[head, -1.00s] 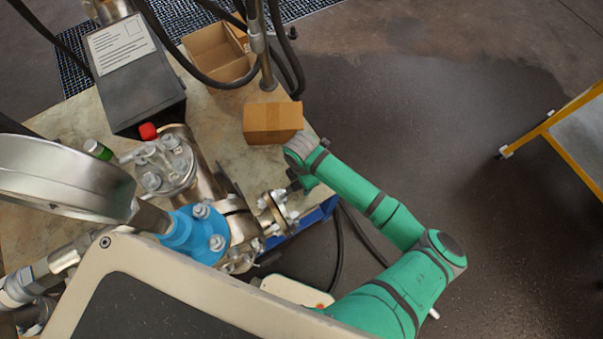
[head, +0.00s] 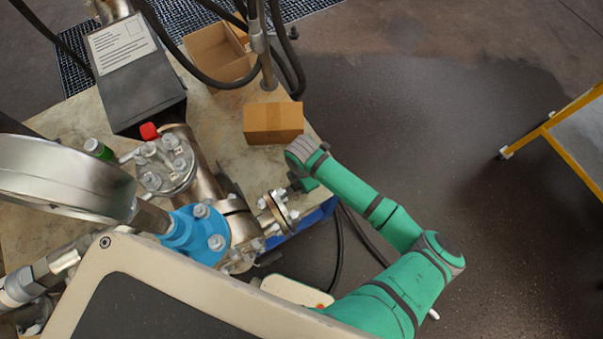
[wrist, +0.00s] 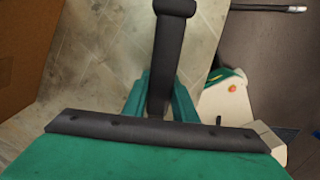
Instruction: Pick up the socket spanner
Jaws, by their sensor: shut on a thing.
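The socket spanner (wrist: 170,48) is a dark grey bar with a thicker rounded end at the top of the wrist view. My gripper (wrist: 161,92) is shut on it, with a green finger on each side of the bar. The bar runs up and away from between the fingers. In the head view my gripper (head: 304,185) is beside the small bolted flange (head: 277,212), at the right edge of the bench. The spanner is mostly hidden there by my wrist, and I cannot tell whether it touches the bench.
A closed cardboard box (head: 272,123) stands on the bench (head: 225,115) just behind my wrist. The blue flange (head: 195,235) and large vessel fill the left. A white box (head: 296,291) is below the bench edge. Open floor lies to the right.

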